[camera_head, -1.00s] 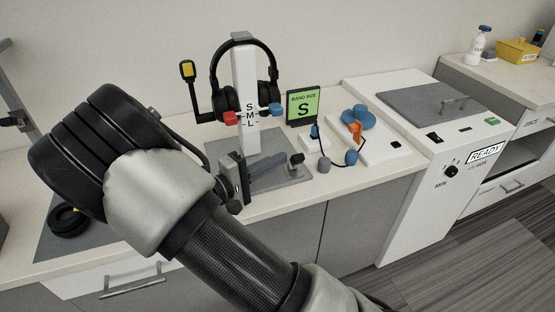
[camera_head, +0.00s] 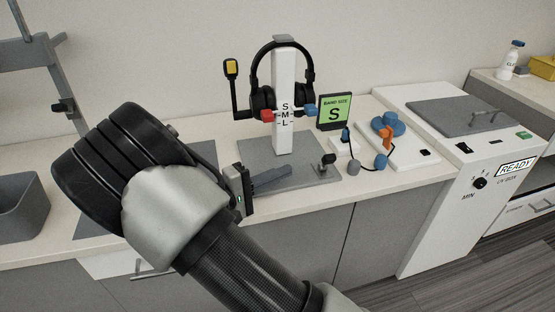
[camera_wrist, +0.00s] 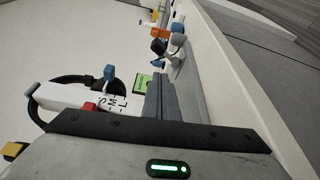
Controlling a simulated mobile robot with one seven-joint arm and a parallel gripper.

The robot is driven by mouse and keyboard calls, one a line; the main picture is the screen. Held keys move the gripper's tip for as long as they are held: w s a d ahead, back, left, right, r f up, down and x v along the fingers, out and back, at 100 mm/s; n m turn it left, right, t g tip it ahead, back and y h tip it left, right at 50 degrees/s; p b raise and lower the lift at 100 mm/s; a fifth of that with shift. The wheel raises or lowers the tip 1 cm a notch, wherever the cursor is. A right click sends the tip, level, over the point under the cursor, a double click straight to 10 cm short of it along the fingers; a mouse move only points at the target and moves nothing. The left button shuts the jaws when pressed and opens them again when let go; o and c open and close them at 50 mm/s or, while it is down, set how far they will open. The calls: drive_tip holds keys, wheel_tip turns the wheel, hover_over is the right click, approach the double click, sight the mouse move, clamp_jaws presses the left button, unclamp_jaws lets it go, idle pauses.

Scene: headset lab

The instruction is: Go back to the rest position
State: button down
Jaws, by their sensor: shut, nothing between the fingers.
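My gripper (camera_head: 288,171) is shut and empty. In the head view its grey fingers point right, in front of the headset stand, over or near the stand's grey base plate; I cannot tell the exact gap. In the wrist view the closed fingers (camera_wrist: 158,78) stick up from the palm. The black headset (camera_head: 282,45) hangs on the white stand post (camera_head: 284,125) marked S, M, L, with red and blue clips beside the post.
A green band size sign (camera_head: 335,113) shows S. A white board (camera_head: 405,150) with blue and orange parts lies right of it. The grey-lidded white box (camera_head: 465,150) displays READY. A grey bin (camera_head: 20,205) and a grey frame (camera_head: 60,75) stand left.

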drive_tip(key=s+d+m+g, duration=0.1)
drive_tip(key=d, duration=0.1)
drive_tip(key=s+d+r+m+g+y, duration=0.1)
drive_tip(key=d+g, duration=0.1)
drive_tip(key=s+d+r+g, duration=0.1)
drive_tip(key=s+d, duration=0.1)
drive_tip(key=shift+d+m+g+y, duration=0.2)
drive_tip(key=shift+m+g+y, duration=0.1)
drive_tip(key=shift+m+g, duration=0.1)
drive_tip(key=s+d+r+m+g+y, duration=0.2)
drive_tip(key=s+r+y, duration=0.15)
drive_tip(key=s, duration=0.25)
drive_tip(key=s+d+r+m+g+y, duration=0.1)
drive_tip(key=s+d+r+y, duration=0.15)
drive_tip(key=s+y, duration=0.35)
drive_tip(key=s+a+r+m+t+y+p, duration=0.1)
drive_tip(key=s+a+r+t+y, duration=0.3)
drive_tip(key=s+r, duration=0.4)
wheel_tip(320, 180, up, 25)
drive_tip(key=d+p, duration=0.1)
drive_tip(key=p, duration=2.4)
drive_tip(key=shift+t, duration=0.3)
drive_tip(key=shift+f, duration=0.1)
